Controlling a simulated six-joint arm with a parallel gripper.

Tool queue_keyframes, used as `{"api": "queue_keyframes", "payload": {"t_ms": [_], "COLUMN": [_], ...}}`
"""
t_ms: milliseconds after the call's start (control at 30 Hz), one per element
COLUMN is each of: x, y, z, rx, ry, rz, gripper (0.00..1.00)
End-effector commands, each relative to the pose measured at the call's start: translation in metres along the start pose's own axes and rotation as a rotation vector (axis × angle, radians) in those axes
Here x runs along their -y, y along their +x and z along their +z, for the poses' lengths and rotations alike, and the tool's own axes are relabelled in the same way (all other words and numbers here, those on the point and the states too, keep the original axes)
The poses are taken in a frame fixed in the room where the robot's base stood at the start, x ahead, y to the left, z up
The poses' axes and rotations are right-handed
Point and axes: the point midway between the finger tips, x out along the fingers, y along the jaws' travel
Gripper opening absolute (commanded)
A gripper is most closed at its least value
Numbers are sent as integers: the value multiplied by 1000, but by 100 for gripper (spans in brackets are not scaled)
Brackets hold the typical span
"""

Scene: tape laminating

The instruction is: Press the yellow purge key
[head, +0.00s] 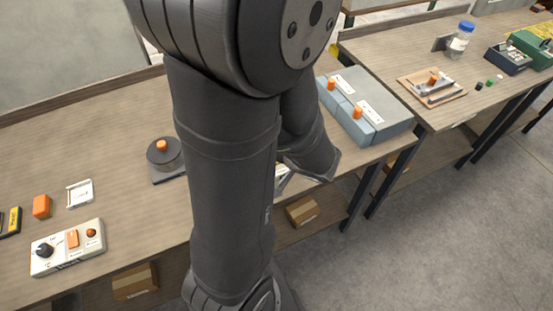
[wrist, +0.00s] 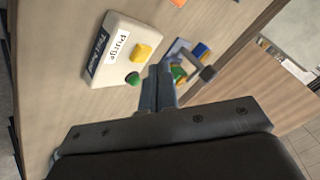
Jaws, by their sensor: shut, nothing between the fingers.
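The yellow purge key (wrist: 142,52) shows in the wrist view on a pale control box (wrist: 112,50), beside a white label reading "Purge". A green button (wrist: 132,78) sits near it on the box's edge. My gripper (wrist: 158,72) is shut and empty, its fingers just to the right of the green button and below the yellow key in the picture. I cannot tell how high the fingertips are above the box. In the head view my arm hides the yellow key; part of my gripper (head: 283,182) shows past the arm near the bench's front edge.
Small blue, yellow and green items (wrist: 185,62) lie right of the fingers. In the head view, a grey-blue box with orange knobs (head: 385,118), a dark round device (head: 163,160) and a white control panel (head: 65,247) stand on the wooden bench (head: 110,130).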

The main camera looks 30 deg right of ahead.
Motion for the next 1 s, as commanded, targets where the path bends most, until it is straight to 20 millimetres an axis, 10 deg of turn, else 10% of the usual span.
{"api": "queue_keyframes", "payload": {"t_ms": [1000], "x": [-4], "y": [6], "z": [4], "rx": [0], "ry": [0], "rz": [0], "gripper": [0]}}
